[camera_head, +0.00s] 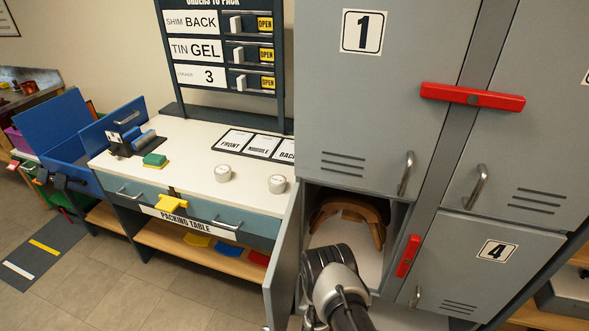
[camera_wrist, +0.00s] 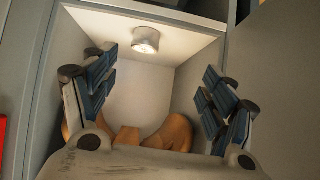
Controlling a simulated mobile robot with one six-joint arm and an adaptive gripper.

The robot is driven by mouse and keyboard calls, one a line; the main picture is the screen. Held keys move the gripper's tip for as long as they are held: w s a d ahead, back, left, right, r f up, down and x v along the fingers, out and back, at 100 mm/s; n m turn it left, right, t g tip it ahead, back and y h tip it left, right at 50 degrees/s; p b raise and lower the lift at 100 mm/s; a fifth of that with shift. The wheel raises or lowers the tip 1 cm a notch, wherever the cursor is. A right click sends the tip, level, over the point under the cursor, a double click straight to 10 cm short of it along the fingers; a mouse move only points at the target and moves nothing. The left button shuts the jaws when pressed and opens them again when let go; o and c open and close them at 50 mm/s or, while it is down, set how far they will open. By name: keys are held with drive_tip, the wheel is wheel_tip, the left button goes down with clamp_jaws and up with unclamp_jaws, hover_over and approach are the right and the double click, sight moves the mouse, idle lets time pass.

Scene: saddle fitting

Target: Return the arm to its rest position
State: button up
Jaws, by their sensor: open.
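My arm reaches to the open lower-left locker compartment (camera_head: 322,226), and in the head view my wrist covers part of its opening. A brown saddle (camera_head: 350,212) stands inside the compartment, behind my wrist in the head view. In the wrist view the saddle (camera_wrist: 176,134) shows low between the fingers, partly hidden by the gripper body. I cannot tell whether the gripper touches the saddle. The gripper's fingertips are hidden in the head view.
The compartment's open door (camera_head: 283,265) stands just left of my arm. Locker doors 1 (camera_head: 370,90) and 4 (camera_head: 490,265) are shut, with red latches (camera_head: 472,97) beside them. The packing table (camera_head: 190,150) is at left, with two round tins (camera_head: 223,173). A round lamp (camera_wrist: 146,40) is inside the compartment.

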drive_tip(key=w+a+r+y, duration=0.1)
drive_tip(key=w+r, duration=0.2)
drive_tip(key=r, duration=0.2)
drive_tip(key=w+a+r, duration=0.1)
drive_tip(key=w+r, duration=0.2)
drive_tip(key=r, duration=0.3)
drive_tip(key=s+a+r+n+g+y, duration=0.1)
drive_tip(key=s+r, duration=0.1)
drive_tip(key=r, duration=1.3)
drive_tip(key=s+a+r+n+g+y, duration=0.1)
drive_tip(key=s+r+g+y, duration=0.1)
drive_tip(key=r, duration=1.3)
drive_tip(key=s+d+r+g, duration=0.1)
drive_tip(key=s+d+r, duration=0.2)
drive_tip(key=s+r, duration=1.15)
drive_tip(key=s+d+g, duration=0.1)
drive_tip(key=s, duration=1)
drive_tip(key=s+d+n+h, duration=0.1)
drive_tip(key=s+d, duration=0.1)
drive_tip(key=s, duration=0.9)
drive_tip(key=shift+d+r+n+g, duration=0.3)
drive_tip(key=shift+r+g, duration=0.1)
drive_tip(key=shift+r, duration=0.05)
drive_tip(key=shift+w, duration=0.1)
